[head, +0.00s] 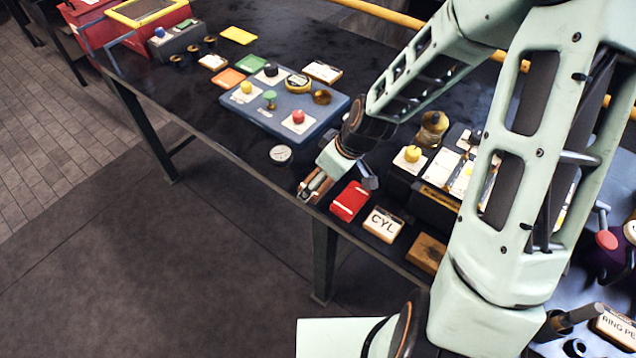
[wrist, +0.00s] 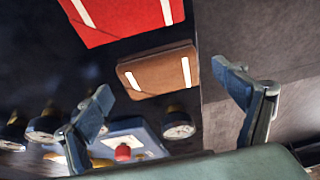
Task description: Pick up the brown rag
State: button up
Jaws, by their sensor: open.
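The brown rag (wrist: 158,72) is a folded, flat brown piece with two white stripes, lying on the dark bench close to its front edge. In the wrist view it lies ahead of my gripper (wrist: 172,105), in the gap between the two fingers and apart from both. My gripper is open and empty. In the head view my gripper (head: 338,182) hangs low over the front of the bench, and the brown rag (head: 319,187) is partly hidden by it.
A red rag (head: 350,201) with white stripes lies right of the brown one. A CYL block (head: 383,224) and a brown block (head: 427,253) follow along the edge.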

jog(key=shift+w+a+f, duration=0.15)
jog(key=shift+a+f, duration=0.05)
jog(key=shift+f, duration=0.35)
jog(key=shift+c, duration=0.4)
jog(key=c, duration=1.2)
jog(key=shift+o, duration=0.2)
jog(key=shift+r, duration=0.1)
